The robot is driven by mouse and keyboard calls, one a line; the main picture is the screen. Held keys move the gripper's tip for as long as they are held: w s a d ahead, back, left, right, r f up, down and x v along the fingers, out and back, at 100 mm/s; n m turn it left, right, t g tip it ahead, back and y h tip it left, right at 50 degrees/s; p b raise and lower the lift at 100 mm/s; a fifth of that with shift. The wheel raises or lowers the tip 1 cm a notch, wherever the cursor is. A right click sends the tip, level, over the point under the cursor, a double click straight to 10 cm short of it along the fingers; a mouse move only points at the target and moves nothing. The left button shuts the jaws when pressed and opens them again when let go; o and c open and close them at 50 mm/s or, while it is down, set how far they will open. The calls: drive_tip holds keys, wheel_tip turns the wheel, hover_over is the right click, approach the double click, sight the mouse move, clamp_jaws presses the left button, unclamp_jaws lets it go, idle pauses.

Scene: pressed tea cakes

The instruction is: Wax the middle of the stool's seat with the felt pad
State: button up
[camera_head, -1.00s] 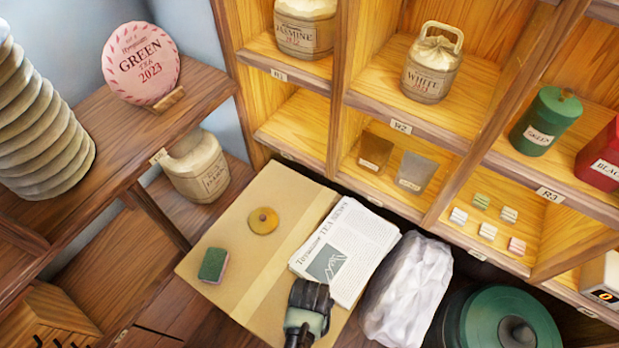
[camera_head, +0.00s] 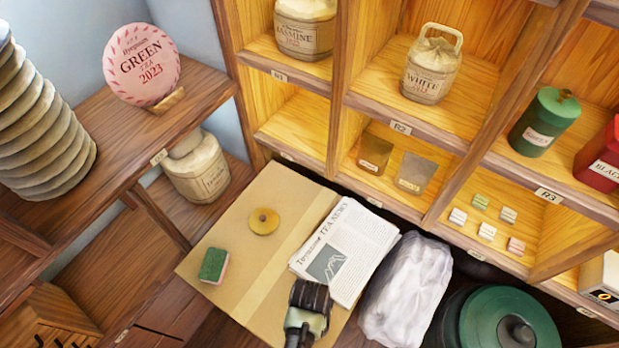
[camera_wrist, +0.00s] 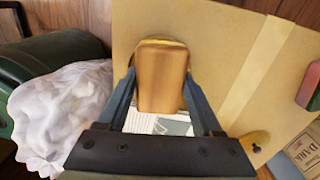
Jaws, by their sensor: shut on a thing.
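My gripper (camera_head: 312,295) is above the near part of a cardboard box, by the near edge of the newspaper. In the wrist view its fingers (camera_wrist: 160,82) are shut on a copper-brown rounded block (camera_wrist: 161,78) with a thin yellowish rim at its far edge. It may be the felt pad; its underside is hidden, and I cannot tell whether it touches the box. In the head view my gripper hides the block. I cannot make out a stool or its seat in either view.
The cardboard box (camera_head: 250,270) carries a round yellow disc (camera_head: 263,221), a green-and-pink sponge (camera_head: 214,265) and the newspaper (camera_head: 350,246). A crumpled white bag (camera_head: 405,290) and a green round container (camera_head: 508,322) stand to the right. Shelves (camera_head: 400,127) rise behind.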

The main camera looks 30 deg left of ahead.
drive_tip(key=shift+s+f, duration=0.1)
wheel_tip(320, 180, up, 7)
drive_tip(key=p, duration=0.7)
idle(0.8)
